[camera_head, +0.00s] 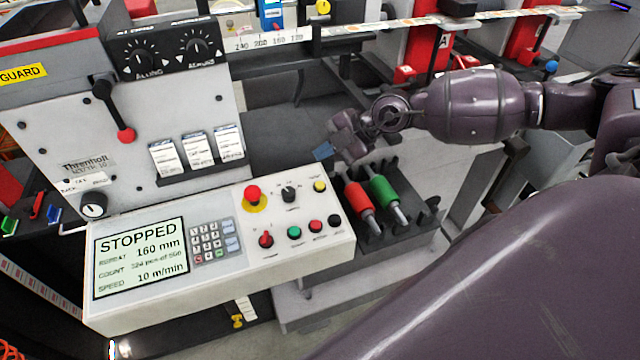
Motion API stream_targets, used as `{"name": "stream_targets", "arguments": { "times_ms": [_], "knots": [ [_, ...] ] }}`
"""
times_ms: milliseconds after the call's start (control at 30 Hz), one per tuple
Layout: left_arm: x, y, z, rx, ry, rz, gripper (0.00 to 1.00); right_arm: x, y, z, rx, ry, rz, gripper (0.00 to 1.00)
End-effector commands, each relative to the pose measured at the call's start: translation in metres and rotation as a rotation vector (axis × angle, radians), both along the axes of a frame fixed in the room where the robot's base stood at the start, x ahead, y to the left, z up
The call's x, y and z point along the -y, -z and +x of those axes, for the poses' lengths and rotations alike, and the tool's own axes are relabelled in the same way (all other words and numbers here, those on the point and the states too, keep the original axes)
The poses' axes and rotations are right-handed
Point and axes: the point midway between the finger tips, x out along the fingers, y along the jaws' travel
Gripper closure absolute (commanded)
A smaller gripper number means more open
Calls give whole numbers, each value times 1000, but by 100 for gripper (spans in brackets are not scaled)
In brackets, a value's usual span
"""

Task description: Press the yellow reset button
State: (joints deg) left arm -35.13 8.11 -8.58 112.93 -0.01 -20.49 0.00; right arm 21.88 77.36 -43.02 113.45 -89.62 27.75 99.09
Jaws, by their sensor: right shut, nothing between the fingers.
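The yellow reset button (319,186) is a small round button at the upper right corner of the white sloped control panel (215,282). My right gripper (324,151) comes in from the right. Its blue-tipped fingers are shut and empty, and they show just above the yellow button in the picture, apart from it. The height of the fingertips over the panel is hard to tell. My left gripper is not in view.
A red emergency stop (253,194) on a yellow base and a black selector knob (288,193) lie left of the yellow button. Green (294,232), red and black buttons sit below.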

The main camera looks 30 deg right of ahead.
Motion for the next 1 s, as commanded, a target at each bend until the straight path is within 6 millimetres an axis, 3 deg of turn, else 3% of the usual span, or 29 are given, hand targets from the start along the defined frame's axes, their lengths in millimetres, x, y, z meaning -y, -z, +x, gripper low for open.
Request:
{"name": "stream_targets", "arguments": {
  "times_ms": [433, 833, 1000],
  "knots": [
    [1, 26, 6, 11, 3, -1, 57, 1, 30, 4, 0, 0, 0, 100],
    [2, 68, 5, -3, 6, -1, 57, 3, 66, 9, -4, 1, -1, 100],
    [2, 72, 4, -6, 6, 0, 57, 3, 79, 12, -1, 1, 2, 100]
  ]
}}
